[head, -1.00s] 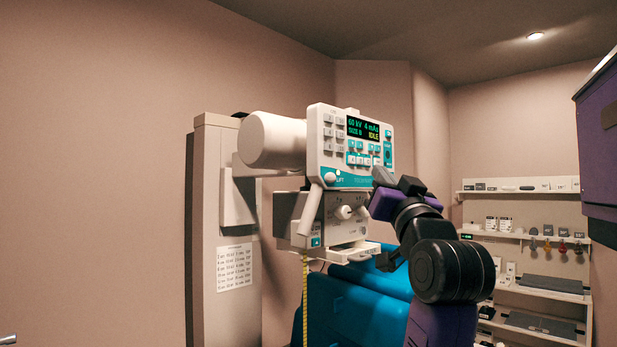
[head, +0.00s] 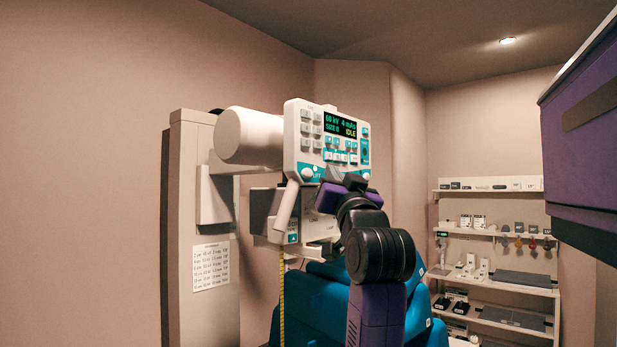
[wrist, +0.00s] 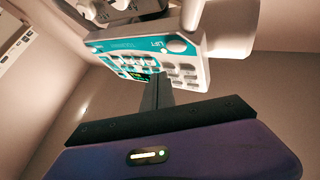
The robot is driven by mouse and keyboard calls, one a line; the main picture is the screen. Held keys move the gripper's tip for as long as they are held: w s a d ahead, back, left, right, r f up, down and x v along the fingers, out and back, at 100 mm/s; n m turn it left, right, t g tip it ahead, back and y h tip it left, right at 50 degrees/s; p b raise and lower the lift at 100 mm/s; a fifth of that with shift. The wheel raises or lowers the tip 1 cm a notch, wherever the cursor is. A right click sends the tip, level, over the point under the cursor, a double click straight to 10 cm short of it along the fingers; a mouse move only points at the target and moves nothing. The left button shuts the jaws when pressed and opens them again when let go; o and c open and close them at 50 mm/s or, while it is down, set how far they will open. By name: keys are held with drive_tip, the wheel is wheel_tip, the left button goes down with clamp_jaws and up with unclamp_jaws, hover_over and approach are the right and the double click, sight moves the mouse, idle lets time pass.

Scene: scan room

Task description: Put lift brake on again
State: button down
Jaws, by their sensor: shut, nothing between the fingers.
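The X-ray unit's white control panel (head: 333,140) shows 60 kV, 4 mAs and IDLE. At its lower left is a round white knob (head: 307,173) beside the word LIFT. A pale lever (head: 286,207) slants down and left below that corner. In the wrist view the panel appears upside down, with the LIFT knob (wrist: 177,46) at its upper right. My gripper (head: 333,174) is in front of the panel's lower edge, right of the knob and lever, covering part of the lower housing. Its dark shut fingers (wrist: 158,85) point at the panel and hold nothing. Contact cannot be told.
A grey column (head: 200,220) with a printed sheet stands left of the unit. A yellow tape (head: 282,300) hangs below it. A blue padded chair or table (head: 325,285) lies under my arm. Shelves (head: 495,236) with small items stand at the right wall.

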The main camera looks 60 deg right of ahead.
drive_tip(key=shift+w+d, duration=0.2)
drive_tip(key=shift+w, duration=0.6)
drive_tip(key=shift+w+d, duration=0.2)
drive_tip(key=shift+w, duration=0.55)
drive_tip(key=shift+w, duration=0.1)
idle(0.8)
drive_tip(key=shift+w, duration=0.3)
drive_tip(key=shift+w+d, duration=0.15)
drive_tip(key=shift+w, duration=0.25)
idle(0.7)
drive_tip(key=shift+s+p, duration=0.2)
drive_tip(key=shift+p, duration=0.1)
drive_tip(key=shift+s+a, duration=0.2)
drive_tip(key=shift+s, duration=0.4)
drive_tip(key=shift+s+a+p, duration=0.15)
drive_tip(key=shift+s+a, duration=0.05)
drive_tip(key=shift+s, duration=0.6)
drive_tip(key=shift+s+a+p, duration=0.15)
drive_tip(key=shift+s+a, duration=0.05)
drive_tip(key=shift+s, duration=0.65)
drive_tip(key=shift+s+a+p, duration=0.15)
drive_tip(key=shift+s+a, duration=0.05)
drive_tip(key=shift+s, duration=0.6)
